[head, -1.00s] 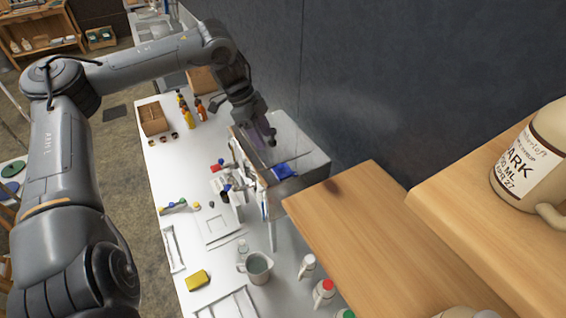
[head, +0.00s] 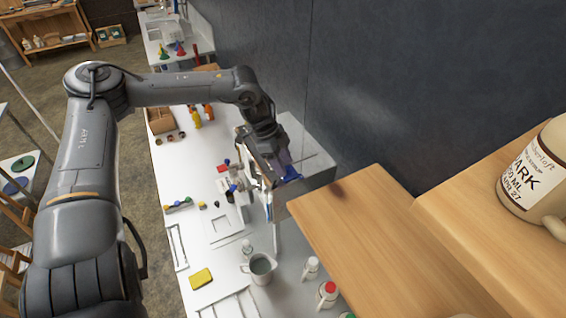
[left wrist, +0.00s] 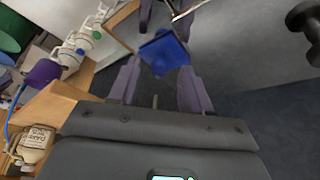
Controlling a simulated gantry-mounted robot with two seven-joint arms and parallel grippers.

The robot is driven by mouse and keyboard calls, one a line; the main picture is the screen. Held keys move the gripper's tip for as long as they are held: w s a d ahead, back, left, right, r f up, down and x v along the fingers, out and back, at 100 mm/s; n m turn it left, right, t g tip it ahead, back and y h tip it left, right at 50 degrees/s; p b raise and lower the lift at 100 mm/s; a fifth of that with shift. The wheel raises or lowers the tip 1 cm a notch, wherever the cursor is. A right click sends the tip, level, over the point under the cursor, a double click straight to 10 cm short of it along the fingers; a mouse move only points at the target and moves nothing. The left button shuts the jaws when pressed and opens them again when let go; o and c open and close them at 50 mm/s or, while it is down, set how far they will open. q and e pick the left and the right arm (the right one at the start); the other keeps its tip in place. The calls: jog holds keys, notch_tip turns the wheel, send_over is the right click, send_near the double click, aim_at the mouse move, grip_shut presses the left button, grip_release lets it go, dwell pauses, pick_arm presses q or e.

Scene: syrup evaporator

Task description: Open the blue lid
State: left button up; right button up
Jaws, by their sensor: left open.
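The blue lid (head: 291,174) is a small blue flap on the top of the grey metal evaporator box (head: 318,165) by the wall. In the head view my left gripper (head: 284,180) is right at the lid and hides part of it. In the left wrist view the lid (left wrist: 165,52) is a blue square just past and between the spread fingertips of my left gripper (left wrist: 162,70). The fingers are open with nothing held; whether one touches the lid I cannot tell. My right gripper is not in view.
A wooden shelf (head: 350,215) lies close to the right of the box, with a large syrup jug (head: 535,180) on a higher board. A jug (head: 261,268), white bottles (head: 311,268) and a yellow sponge (head: 201,278) stand on the white table. A dark wall is behind.

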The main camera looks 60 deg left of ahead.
pick_arm(q)
jog(key=shift+w+f, duration=0.1)
jog(key=shift+f, duration=0.1)
grip_shut()
dwell(0.3)
